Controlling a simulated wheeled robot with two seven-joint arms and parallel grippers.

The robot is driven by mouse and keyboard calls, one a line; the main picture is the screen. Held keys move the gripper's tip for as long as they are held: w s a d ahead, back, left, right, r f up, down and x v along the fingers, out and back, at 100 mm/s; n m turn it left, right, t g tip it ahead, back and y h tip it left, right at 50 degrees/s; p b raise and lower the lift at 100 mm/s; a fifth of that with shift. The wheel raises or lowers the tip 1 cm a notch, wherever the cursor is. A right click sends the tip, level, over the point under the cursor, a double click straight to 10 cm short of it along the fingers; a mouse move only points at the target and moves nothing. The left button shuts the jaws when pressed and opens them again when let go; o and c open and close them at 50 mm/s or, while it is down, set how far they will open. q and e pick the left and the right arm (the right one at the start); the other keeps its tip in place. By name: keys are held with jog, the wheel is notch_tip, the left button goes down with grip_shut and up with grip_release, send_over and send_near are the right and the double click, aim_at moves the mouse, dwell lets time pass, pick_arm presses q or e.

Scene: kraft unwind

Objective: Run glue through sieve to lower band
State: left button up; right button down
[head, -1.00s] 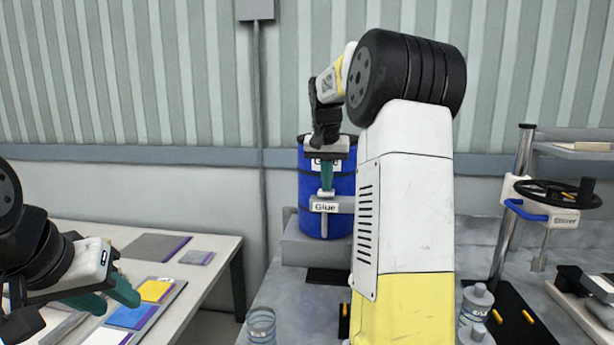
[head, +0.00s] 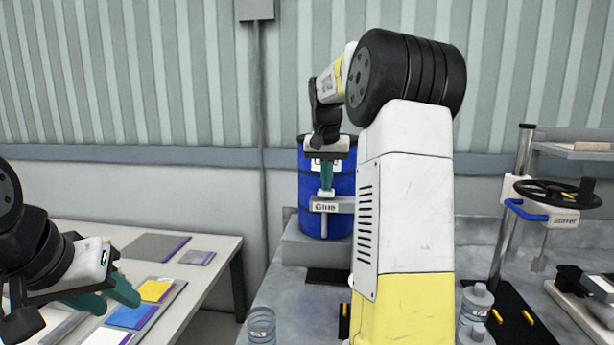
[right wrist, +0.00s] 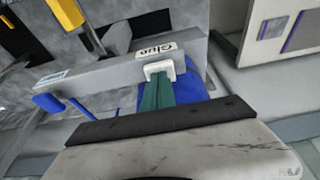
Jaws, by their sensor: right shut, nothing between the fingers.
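A blue drum labelled Glue (head: 311,190) stands on a grey block at the back of the bench. A grey bar with a Glue label (head: 325,207) runs in front of it. My right gripper (head: 327,178) points down at the white piece (right wrist: 158,67) on top of this bar. Its green fingers are together, with their tips at the white piece; I cannot tell whether they touch it. My left gripper (head: 108,298) is over the left table, its green fingers slightly apart. I cannot make out a sieve.
The left table (head: 222,249) holds blue and yellow cards (head: 155,291) and grey panels. On the bench stand a clear jar (head: 261,325) and a capped bottle (head: 476,302). A black handwheel device (head: 555,193) stands at right.

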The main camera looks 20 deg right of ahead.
jog(key=shift+s+f, duration=0.1)
jog(key=shift+f, duration=0.25)
dwell(0.6)
jog(key=v, duration=0.8)
jog(key=shift+r, duration=0.25)
dwell(0.6)
jog(key=s+a+f+n+t+y, duration=0.1)
jog(key=s+a+f, duration=0.3)
jog(key=s, duration=0.5)
jog(key=s+a+f+n+t+y, duration=0.1)
jog(key=s+a+f+n, duration=0.2)
jog(key=s+a, duration=0.3)
jog(key=s+a+f+n+t+y, duration=0.1)
jog(key=s+a+f, duration=0.4)
jog(key=s, duration=0.7)
jog(key=shift+s+a+n+y, duration=0.2)
jog(key=shift+n+y, duration=0.1)
jog(key=shift+n, duration=0.1)
jog(key=shift+w, duration=0.1)
